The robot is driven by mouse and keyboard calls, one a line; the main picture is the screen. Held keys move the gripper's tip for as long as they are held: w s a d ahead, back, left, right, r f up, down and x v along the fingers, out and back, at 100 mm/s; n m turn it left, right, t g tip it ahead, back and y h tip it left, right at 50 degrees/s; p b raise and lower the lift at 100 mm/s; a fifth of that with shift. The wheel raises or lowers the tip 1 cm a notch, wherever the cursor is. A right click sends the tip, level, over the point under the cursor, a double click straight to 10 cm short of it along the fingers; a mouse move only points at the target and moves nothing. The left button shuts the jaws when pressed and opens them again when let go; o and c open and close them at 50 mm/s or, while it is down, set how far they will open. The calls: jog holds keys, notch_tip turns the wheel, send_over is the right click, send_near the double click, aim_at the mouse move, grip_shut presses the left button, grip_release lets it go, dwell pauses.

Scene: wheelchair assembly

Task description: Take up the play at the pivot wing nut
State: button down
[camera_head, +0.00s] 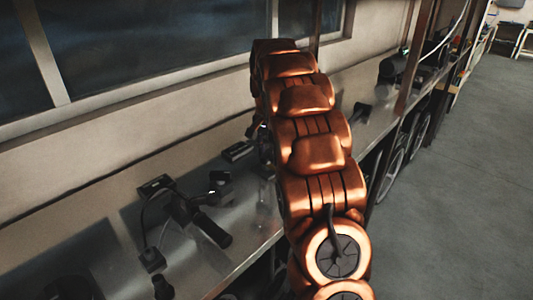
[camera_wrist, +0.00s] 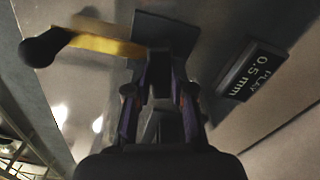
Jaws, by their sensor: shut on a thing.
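In the wrist view my gripper (camera_wrist: 158,92) has its two fingers closed on a small dark part, seemingly the pivot wing nut (camera_wrist: 158,84). The nut is mostly hidden between the fingers, and its wings are too dark to make out. A yellow, brass-like lever (camera_wrist: 108,45) with a black knob (camera_wrist: 45,47) runs left from just beyond the fingers. A dark plate (camera_wrist: 165,28) stands behind the nut. A black display (camera_wrist: 252,71) to the right reads "PLAY 0.5 mm". In the head view my arm hides the gripper and the nut.
The metal bench (camera_head: 255,215) runs along the wall below the window. A black grip handle (camera_head: 211,229) and a cabled black box (camera_head: 155,186) lie on it, left of my arm. A small dark box (camera_head: 238,151) sits close to the arm. Open floor (camera_head: 460,190) is on the right.

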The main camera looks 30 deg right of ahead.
aim_at(267, 153)
jog(key=m+b, duration=0.1)
jog(key=m, duration=0.2)
jog(key=shift+m, duration=0.3)
jog(key=c, duration=1)
grip_release()
jog(key=shift+r, duration=3.75)
